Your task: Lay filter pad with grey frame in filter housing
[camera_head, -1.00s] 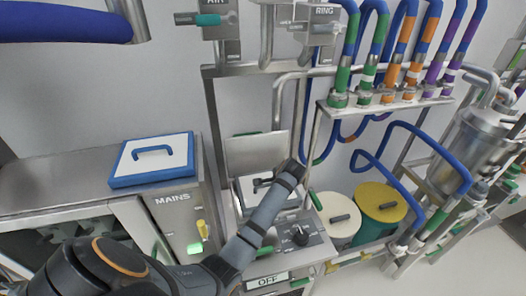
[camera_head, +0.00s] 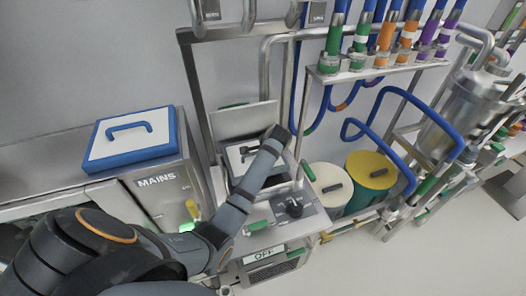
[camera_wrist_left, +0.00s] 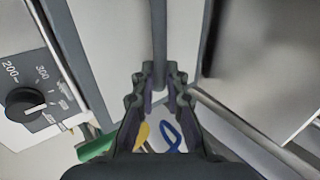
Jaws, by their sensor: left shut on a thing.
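The filter pad with grey frame (camera_head: 234,160) is white with a dark handle. In the head view it lies at the mouth of the steel filter housing (camera_head: 214,184), in front of the raised lid (camera_head: 243,120). I cannot tell whether it is fully seated. My left gripper (camera_head: 251,151) reaches over the pad from the right. In the left wrist view my left gripper (camera_wrist_left: 160,88) is shut on the dark handle bar (camera_wrist_left: 159,35), with pale pad surface beside it. The forearm hides part of the pad's right side. My right gripper is not in view.
A blue-framed white pad (camera_head: 131,138) with a blue handle lies on the left counter. A control panel with a black knob (camera_head: 293,207) is in front of the housing. White (camera_head: 330,188) and yellow-lidded drums (camera_head: 371,170) stand right, below pipes and hoses.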

